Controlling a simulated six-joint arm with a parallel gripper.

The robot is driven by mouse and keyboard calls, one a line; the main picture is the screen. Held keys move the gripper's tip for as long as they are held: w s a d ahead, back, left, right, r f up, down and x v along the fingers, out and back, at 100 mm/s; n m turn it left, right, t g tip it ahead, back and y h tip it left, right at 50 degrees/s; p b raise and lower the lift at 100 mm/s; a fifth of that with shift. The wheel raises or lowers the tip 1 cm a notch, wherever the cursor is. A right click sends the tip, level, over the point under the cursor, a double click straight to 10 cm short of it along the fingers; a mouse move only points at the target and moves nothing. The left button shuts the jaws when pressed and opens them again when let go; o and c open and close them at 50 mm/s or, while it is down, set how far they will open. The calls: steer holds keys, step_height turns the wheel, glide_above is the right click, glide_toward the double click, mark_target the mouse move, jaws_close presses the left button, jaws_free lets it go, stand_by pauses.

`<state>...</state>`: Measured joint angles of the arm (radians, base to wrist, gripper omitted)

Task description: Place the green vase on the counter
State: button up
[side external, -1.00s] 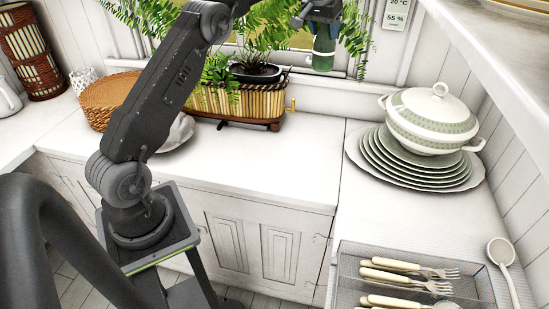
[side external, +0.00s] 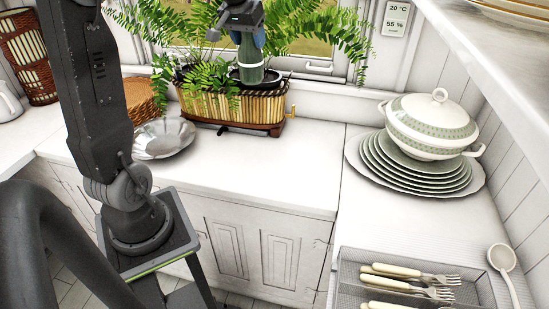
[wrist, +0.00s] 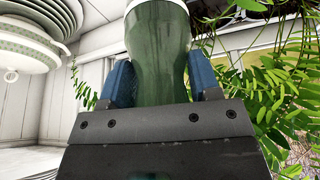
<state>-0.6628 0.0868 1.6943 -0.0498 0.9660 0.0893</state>
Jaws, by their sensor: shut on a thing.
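The green vase (side external: 250,62) is held in my gripper (side external: 249,38), upright in the side view, in front of the ferns and above the bamboo planter. In the wrist view the vase (wrist: 158,60) sits between the two blue fingers of my gripper (wrist: 160,82), which are shut on it. The white counter (side external: 255,165) lies below and in front of the vase. From the side view I cannot tell exactly how far the vase is from the planter.
A bamboo planter (side external: 232,109) with ferns (side external: 300,25) stands at the back of the counter. A silver bowl (side external: 164,138) is left of it. Stacked plates (side external: 415,172) with a tureen (side external: 432,122) and a cutlery tray (side external: 348,275) are on the right. The middle counter is clear.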

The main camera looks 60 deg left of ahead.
steer(key=s+d+f, duration=0.2)
steer(key=s, duration=0.5)
step_height(320, 180, down, 11)
steer(key=w+d+f, duration=0.7)
steer(key=w+f, duration=0.1)
steer(key=f, duration=0.3)
steer(key=shift+w+d+f+n, duration=0.25)
steer(key=shift+w+d+n, duration=0.05)
steer(key=shift+w+n, duration=0.1)
steer(key=o, duration=1.3)
steer(key=shift+f, duration=0.15)
steer(key=shift+o, duration=0.2)
